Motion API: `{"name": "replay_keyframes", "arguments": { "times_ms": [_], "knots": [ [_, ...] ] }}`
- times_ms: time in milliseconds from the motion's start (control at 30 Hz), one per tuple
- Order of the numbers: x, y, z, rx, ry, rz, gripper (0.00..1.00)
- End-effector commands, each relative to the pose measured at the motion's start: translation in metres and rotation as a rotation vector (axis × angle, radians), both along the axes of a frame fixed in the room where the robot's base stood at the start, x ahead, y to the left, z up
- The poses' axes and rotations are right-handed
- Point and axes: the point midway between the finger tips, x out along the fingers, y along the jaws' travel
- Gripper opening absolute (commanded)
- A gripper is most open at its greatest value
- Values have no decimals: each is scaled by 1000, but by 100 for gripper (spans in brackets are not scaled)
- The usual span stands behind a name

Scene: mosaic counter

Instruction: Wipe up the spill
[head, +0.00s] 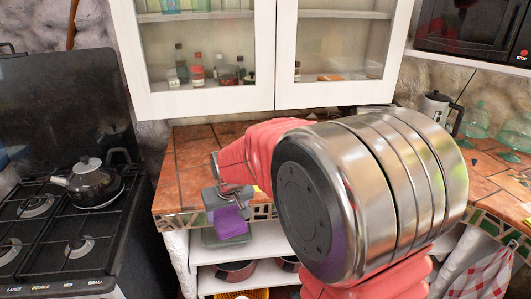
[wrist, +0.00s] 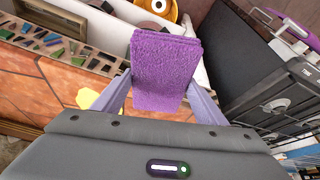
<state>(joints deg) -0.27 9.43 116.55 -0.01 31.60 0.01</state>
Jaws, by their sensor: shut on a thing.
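A purple sponge (head: 230,221) is held in my gripper (head: 227,207), out in front of the counter's front edge near its left corner. In the wrist view the sponge (wrist: 165,62) sits between the two fingers of my gripper (wrist: 159,88), which are shut on it. A flat yellow patch (wrist: 88,98) lies on the orange tiles beside the left finger. It looks like the spill, and part of it is hidden by my gripper. In the head view my arm covers most of that area, and only a sliver of yellow (head: 257,189) shows.
The tiled counter (head: 195,160) has a mosaic front edge, with open shelves and pots (head: 236,271) below. A black stove with a kettle (head: 87,182) stands to the left. White glass-front cabinets (head: 204,104) hang above. Glass jars (head: 476,120) and a metal jug (head: 434,107) stand at right.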

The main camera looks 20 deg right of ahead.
Motion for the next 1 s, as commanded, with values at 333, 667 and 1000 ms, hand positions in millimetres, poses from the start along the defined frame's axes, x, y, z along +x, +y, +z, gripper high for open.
{"name": "replay_keyframes", "arguments": {
  "times_ms": [333,667,1000],
  "knots": [
    [-1,-3,-48,0,1,-5,45],
    [-1,-3,-54,0,-1,-4,45],
    [-1,-1,-54,0,-2,-2,45]
  ]
}}
